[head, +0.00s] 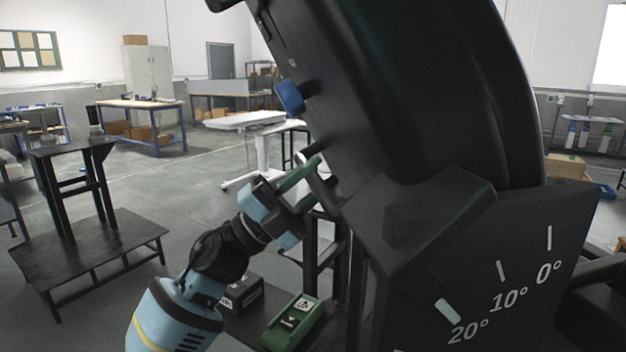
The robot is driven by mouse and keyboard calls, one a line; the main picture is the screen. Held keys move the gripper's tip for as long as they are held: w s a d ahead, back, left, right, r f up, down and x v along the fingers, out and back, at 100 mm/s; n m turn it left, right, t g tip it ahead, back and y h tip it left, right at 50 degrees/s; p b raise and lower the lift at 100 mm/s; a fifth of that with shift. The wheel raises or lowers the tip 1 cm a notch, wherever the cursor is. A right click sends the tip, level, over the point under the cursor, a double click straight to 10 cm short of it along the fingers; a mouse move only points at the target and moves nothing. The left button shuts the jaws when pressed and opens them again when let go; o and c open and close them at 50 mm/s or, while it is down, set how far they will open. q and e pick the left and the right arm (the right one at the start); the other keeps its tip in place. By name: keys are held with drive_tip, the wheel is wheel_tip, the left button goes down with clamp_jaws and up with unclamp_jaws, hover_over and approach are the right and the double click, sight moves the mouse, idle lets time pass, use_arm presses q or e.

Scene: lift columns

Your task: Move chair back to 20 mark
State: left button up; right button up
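The black chair back (400,90) fills the upper middle and right, tilted, with its lower end by a dark scale plate (480,240). The plate bears a 0° mark (549,237), a 10° mark (501,271) and a thicker, pale 20° mark (446,310). I cannot make out a pointer on the scale. My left gripper (311,182) is at the left edge of the chair back, its green fingers apart around or beside a dark part there. Whether it grips that part is unclear. My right gripper is not in view.
A blue knob (290,98) sticks out from the chair back's left side. A green box (293,322) and a black box (240,293) are low beside my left arm. A dark platform (90,255) stands at left. Grey floor between it and the chair is open.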

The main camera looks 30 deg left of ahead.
use_arm(q)
drive_tip(key=shift+o, duration=1)
drive_tip(key=shift+s+a+f, duration=0.1)
drive_tip(key=shift+a, duration=0.05)
drive_tip(key=b+v, duration=0.2)
drive_tip(key=v, duration=0.5)
drive_tip(key=shift+s+a+f, duration=0.1)
drive_tip(key=shift+s+a, duration=0.05)
